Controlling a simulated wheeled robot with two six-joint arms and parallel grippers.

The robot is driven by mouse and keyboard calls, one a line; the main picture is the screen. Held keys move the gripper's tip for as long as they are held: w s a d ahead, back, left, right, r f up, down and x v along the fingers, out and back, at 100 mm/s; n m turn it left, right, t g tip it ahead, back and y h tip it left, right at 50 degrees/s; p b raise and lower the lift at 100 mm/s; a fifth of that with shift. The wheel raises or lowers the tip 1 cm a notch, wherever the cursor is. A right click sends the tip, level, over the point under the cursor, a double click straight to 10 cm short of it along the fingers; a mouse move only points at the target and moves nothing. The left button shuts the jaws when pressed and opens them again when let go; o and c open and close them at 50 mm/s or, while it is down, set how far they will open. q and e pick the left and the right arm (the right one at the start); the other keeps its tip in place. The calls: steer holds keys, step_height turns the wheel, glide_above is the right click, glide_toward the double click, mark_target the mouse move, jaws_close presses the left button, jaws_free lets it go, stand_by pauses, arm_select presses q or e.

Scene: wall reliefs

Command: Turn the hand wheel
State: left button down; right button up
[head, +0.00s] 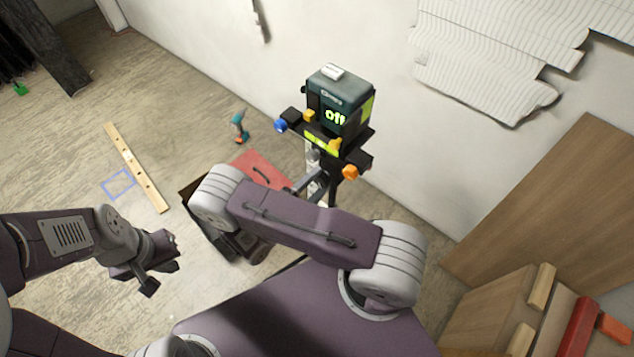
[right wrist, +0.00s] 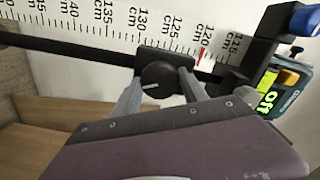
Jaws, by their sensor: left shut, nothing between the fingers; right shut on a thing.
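A black round hand wheel (right wrist: 160,76) with a white mark line shows in the right wrist view, on a dark horizontal bar in front of a centimetre scale. My right gripper (right wrist: 163,88) is shut on it, one grey finger on each side. In the head view the wheel is hard to make out, with my right arm reaching to the post below a dark device (head: 340,103). The device's green display reads "off". My left gripper (head: 160,270) is shut and empty, low at the left over the floor, well away from the post.
A drill (head: 240,128) and a wooden level (head: 136,166) lie farther back. The wall (head: 215,60) is close behind the post. Wooden boards (head: 560,200) lean at the right.

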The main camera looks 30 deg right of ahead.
steer(key=shift+n, duration=0.5)
steer(key=o, duration=1.4)
steer(key=shift+c, duration=0.2)
steer(key=b+v, duration=0.2)
steer(key=v, duration=0.7)
steer(key=shift+b, duration=0.3)
